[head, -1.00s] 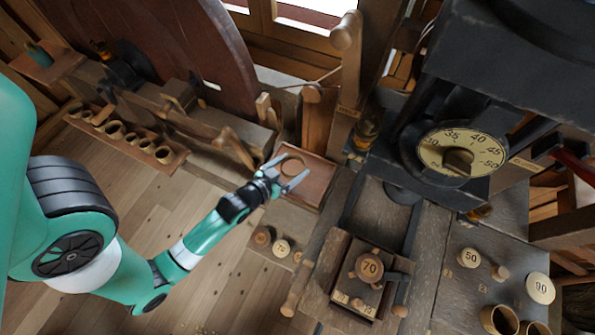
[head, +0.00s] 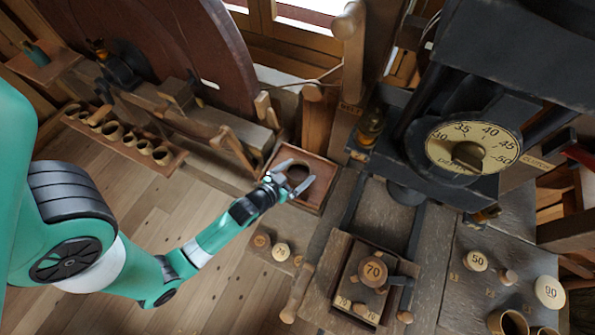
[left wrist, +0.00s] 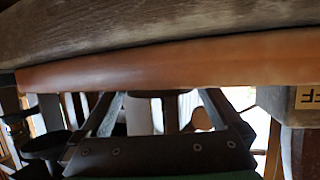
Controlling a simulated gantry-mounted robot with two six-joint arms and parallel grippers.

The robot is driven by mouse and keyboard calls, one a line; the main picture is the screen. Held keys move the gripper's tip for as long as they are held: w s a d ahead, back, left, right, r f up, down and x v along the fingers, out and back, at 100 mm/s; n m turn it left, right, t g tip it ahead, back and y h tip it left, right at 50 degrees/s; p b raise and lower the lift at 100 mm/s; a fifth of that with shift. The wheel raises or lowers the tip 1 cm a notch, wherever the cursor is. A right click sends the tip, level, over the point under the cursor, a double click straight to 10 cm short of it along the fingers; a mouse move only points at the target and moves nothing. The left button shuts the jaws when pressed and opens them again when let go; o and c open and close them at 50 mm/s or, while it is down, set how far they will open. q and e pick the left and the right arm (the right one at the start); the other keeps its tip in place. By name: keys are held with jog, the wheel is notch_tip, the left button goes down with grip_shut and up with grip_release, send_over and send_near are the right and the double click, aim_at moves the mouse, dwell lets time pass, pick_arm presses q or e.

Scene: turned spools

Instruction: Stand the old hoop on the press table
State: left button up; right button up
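The old hoop is most likely the small dark-brown ring (head: 298,174) inside the open wooden tray (head: 318,201) at the centre of the head view. My left gripper (head: 300,172) is over this tray with its fingers spread, one on each side of the ring in the picture. I cannot tell whether they touch it. In the left wrist view, the spread fingers (left wrist: 163,103) point at a brown wooden edge (left wrist: 160,62), and the ring is not clear. The press table appears to be the square wooden platform (head: 345,300) with a block marked 70 (head: 374,268) on it.
The black press with a dial (head: 470,152) stands above and right of the platform. Numbered discs (head: 549,291) and cups (head: 507,322) are on the right bench. Wooden handles (head: 297,292) stick out near the platform.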

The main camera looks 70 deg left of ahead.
pick_arm(q)
jog(key=shift+r, duration=0.3)
jog(key=v, duration=1.2)
jog(key=shift+f, duration=0.2)
